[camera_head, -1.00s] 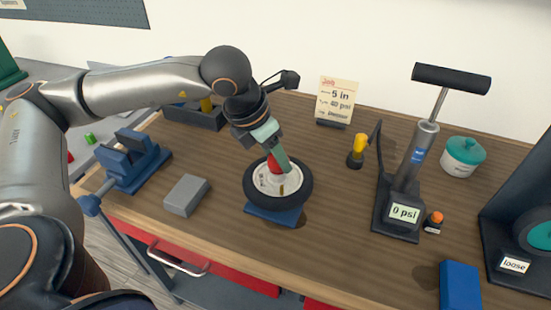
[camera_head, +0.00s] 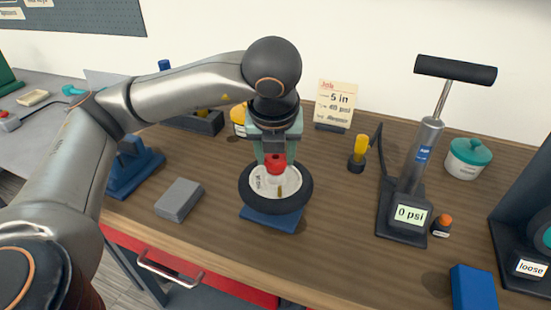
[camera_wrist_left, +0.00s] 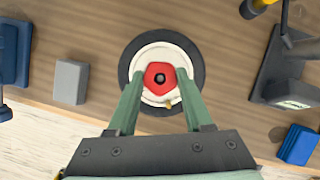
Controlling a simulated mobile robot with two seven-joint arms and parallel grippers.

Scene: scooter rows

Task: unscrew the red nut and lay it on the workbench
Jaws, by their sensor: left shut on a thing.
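The red nut (camera_head: 275,163) sits at the middle of a small wheel with a black tyre (camera_head: 297,200) and a white hub (camera_head: 262,184). The wheel lies flat on a blue stand (camera_head: 272,219) on the workbench (camera_head: 345,250). My left gripper (camera_head: 275,160) points down from above with its green fingers on either side of the nut, shut on it. In the left wrist view the red nut (camera_wrist_left: 160,77) shows a dark hole at its centre, between the two fingertips. My right gripper is not in view.
A grey block (camera_head: 179,199) and a blue vise (camera_head: 135,165) stand to the left. A pump (camera_head: 412,190) reading "0 psi" and a yellow-handled tool (camera_head: 360,150) stand to the right. A blue block (camera_head: 473,288) is at the front right. Bare wood lies between wheel and pump.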

